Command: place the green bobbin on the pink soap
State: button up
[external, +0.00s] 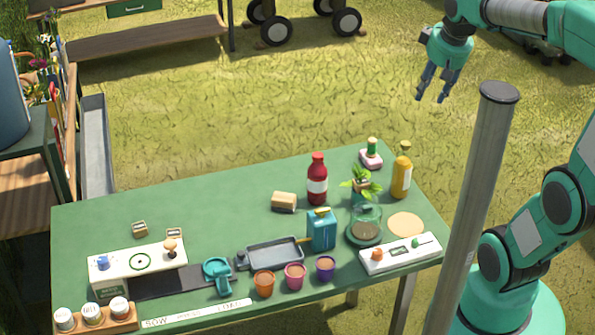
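A small green cylinder, which looks like the green bobbin (372,145), stands upright on top of the soap. My gripper (433,98) is up in the air, to the right of and above the soap and clear of the table. Its fingers point down and stand apart, with nothing visible between them.
A yellow bottle (401,172), a potted plant (360,183) and a red bottle (317,180) stand near the soap. A grey post (474,200) rises at the table's right. The table's back left (190,200) is mostly clear.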

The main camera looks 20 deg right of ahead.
jog(key=s+f+m+t, duration=0.1)
jog(key=s+m, duration=0.1)
jog(key=s, duration=1.1)
jog(key=shift+s+a+f, duration=0.2)
jog(key=shift+a+f, duration=0.15)
